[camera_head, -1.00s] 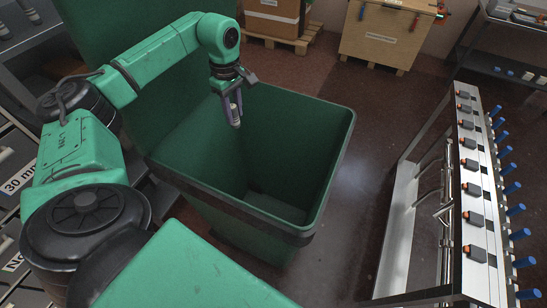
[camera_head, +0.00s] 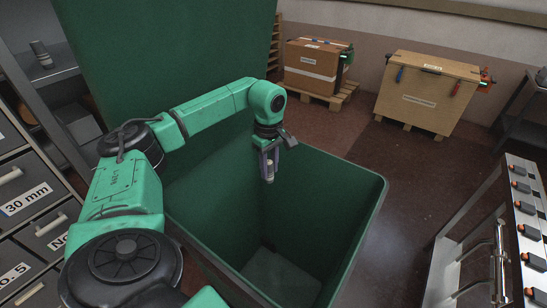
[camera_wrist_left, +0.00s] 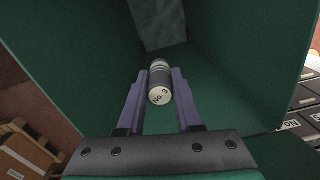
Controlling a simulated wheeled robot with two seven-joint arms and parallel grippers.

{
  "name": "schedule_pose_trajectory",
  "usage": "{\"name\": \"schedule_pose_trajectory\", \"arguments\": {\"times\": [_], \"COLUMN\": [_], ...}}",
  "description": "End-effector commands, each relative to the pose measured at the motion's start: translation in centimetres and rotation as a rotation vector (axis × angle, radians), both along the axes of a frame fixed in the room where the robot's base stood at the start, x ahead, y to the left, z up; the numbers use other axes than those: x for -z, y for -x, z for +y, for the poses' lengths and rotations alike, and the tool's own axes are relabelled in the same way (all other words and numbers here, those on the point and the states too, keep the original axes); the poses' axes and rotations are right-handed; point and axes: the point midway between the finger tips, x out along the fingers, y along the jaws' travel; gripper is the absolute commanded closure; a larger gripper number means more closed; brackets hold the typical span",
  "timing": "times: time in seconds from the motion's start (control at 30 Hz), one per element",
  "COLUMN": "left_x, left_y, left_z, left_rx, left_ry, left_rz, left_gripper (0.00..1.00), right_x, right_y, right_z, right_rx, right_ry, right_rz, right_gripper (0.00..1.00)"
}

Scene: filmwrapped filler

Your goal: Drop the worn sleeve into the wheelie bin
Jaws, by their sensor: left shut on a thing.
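The wheelie bin (camera_head: 330,195) is a large green open bin with its lid (camera_head: 165,60) tipped up behind. My left gripper (camera_head: 269,170) points down over the bin's opening, shut on the worn sleeve (camera_head: 270,173), a small grey and pale cylinder. In the left wrist view the sleeve (camera_wrist_left: 160,90) sits between the two fingers of the gripper (camera_wrist_left: 160,88), its end marked "No. 3". Below it in that view is the dark green inside of the bin (camera_wrist_left: 230,80). The bin floor looks empty where it shows. My right gripper is not in view.
A cardboard box (camera_head: 312,68) on a pallet and a wooden crate (camera_head: 425,92) stand at the back. A rack with several orange-tipped holders (camera_head: 525,230) is at the right. Floor (camera_head: 410,170) is clear between.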

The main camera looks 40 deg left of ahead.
Motion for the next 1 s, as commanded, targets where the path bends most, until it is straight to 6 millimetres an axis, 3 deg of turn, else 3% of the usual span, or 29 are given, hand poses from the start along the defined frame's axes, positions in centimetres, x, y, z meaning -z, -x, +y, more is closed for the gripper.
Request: {"name": "schedule_pose_trajectory", "arguments": {"times": [0.03, 0.07, 0.13, 0.43, 0.57, 0.67, 0.83, 0.97, 1.0], "left_x": [-0.1, -0.1, -0.1, -0.1, -1.1, -3.2, -8.6, -12.6, -13.8], "left_y": [0.0, 0.0, 0.0, 0.0, -0.1, -0.1, -0.2, -0.1, 0.0], "left_z": [0.0, 0.0, 0.0, 0.0, 0.0, 0.0, -0.1, 0.0, 0.0], "left_rx": [0.0, 0.0, 0.0, 0.0, 0.0, 0.0, 0.0, -0.001, -0.001], "left_ry": [0.0, 0.0, 0.0, 0.0, 0.0, 0.001, 0.002, -0.001, -0.002], "left_rz": [0.0, 0.0, 0.0, 0.0, -0.003, -0.007, -0.008, -0.006, -0.003], "left_gripper": [1.0, 0.58, 0.32, 0.31, 0.31, 0.31, 0.31, 0.31, 0.31], "right_x": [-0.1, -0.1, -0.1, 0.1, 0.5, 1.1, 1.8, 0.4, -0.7], "right_y": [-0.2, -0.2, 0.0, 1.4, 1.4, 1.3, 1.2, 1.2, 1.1], "right_z": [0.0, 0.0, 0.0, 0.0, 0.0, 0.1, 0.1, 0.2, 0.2], "right_rx": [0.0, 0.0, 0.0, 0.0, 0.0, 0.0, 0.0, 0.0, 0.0], "right_ry": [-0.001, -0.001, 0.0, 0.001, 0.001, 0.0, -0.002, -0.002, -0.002], "right_rz": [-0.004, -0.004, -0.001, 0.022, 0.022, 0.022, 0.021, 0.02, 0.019], "right_gripper": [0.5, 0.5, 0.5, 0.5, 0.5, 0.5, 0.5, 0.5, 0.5]}}
